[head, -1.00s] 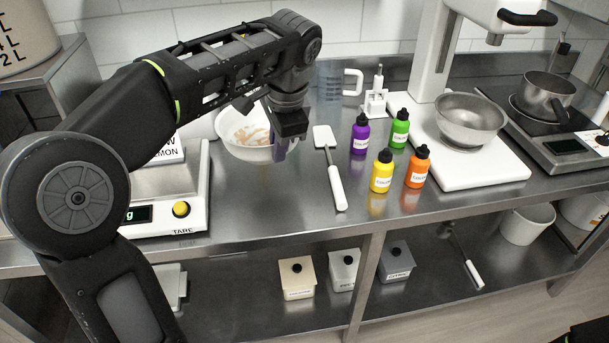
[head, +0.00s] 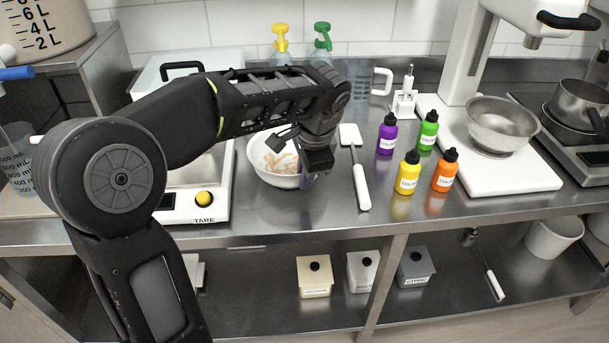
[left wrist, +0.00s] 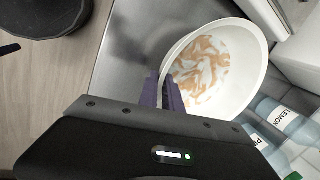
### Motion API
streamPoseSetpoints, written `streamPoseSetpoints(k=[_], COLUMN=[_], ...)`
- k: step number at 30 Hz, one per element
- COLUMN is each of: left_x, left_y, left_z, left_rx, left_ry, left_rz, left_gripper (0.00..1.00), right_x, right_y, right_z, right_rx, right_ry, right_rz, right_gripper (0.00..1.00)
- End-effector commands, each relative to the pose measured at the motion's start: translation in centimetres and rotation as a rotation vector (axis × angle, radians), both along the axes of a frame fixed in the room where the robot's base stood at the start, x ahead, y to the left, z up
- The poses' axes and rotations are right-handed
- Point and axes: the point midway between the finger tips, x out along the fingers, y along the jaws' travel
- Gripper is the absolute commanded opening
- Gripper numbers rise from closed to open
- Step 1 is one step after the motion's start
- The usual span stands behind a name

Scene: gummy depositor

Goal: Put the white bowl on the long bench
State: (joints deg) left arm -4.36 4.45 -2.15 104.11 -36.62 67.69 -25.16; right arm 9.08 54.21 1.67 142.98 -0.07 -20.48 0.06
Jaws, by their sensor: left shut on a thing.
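The white bowl (head: 257,168) has orange-brown streaks inside. In the head view it is over the long steel bench (head: 290,218), between the scale and the white spatula. My left gripper (head: 305,178) is shut on the bowl's right-hand rim, its purple fingers pointing down. The left wrist view shows the fingers (left wrist: 163,92) at the rim of the bowl (left wrist: 245,75), which looks roughly level. I cannot tell whether its base touches the bench. My left arm hides part of the space behind it. My right gripper is not in view.
The scale (head: 205,215) stands left of the bowl. The spatula (head: 361,185) lies close on its right, then several colour bottles (head: 408,174) and a steel bowl (head: 502,125) on a white stand. Bare steel lies in front of the bowl. Lidded boxes (head: 314,278) stand on the lower shelf.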

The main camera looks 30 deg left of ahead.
Motion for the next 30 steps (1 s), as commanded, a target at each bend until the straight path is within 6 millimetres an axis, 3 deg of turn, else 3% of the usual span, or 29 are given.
streamPoseSetpoints(k=[11, 12, 20, 30], left_x=[0.07, 0.02, 0.01, 0.03], left_y=[0.05, 0.03, 0.04, 0.03], left_z=[-0.33, -0.49, -0.39, 0.07], left_rx=[0.001, 0.001, 0.001, 0.001], left_ry=[-0.004, -0.001, -0.001, -0.001], left_rz=[0.000, 0.001, 0.001, 0.001], left_gripper=[0.00, 0.10, 0.30, 0.30], right_x=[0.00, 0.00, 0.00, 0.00], right_y=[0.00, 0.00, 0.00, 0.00], right_z=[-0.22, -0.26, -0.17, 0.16], right_rx=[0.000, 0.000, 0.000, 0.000], right_ry=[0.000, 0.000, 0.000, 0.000], right_rz=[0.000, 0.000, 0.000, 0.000], right_gripper=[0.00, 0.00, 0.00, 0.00])
